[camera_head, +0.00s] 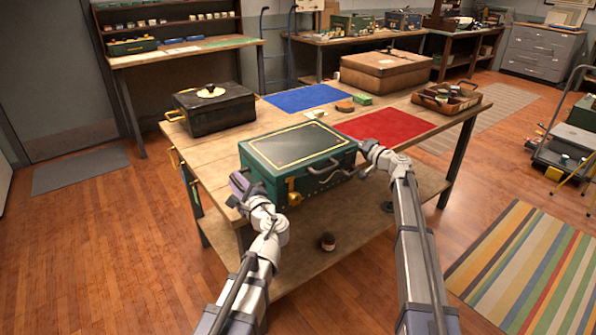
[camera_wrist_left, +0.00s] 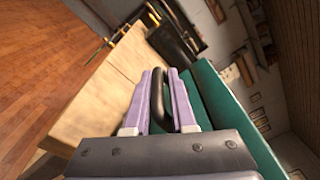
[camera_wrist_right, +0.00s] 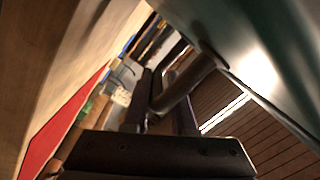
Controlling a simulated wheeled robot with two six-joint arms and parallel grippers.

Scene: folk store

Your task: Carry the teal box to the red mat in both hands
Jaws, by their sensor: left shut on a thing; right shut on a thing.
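The teal box (camera_head: 297,146) is a dark green-teal case with a gold border on its lid, at the near edge of the wooden table. My left gripper (camera_head: 240,187) is at its left end, shut on a dark handle (camera_wrist_left: 157,95) seen between the fingers in the left wrist view. My right gripper (camera_head: 366,150) is at its right end, shut on the other handle (camera_wrist_right: 186,85). Whether the box touches the tabletop is hard to tell. The red mat (camera_head: 386,125) lies flat and bare on the table, to the right of and behind the box.
A black case (camera_head: 214,112) stands at the table's left, beside a blue mat (camera_head: 302,97). A brown box (camera_head: 385,72) and a wooden tray (camera_head: 446,100) of items stand at the far right. A green block (camera_head: 363,99) and a small brown item (camera_head: 345,106) lie behind the red mat.

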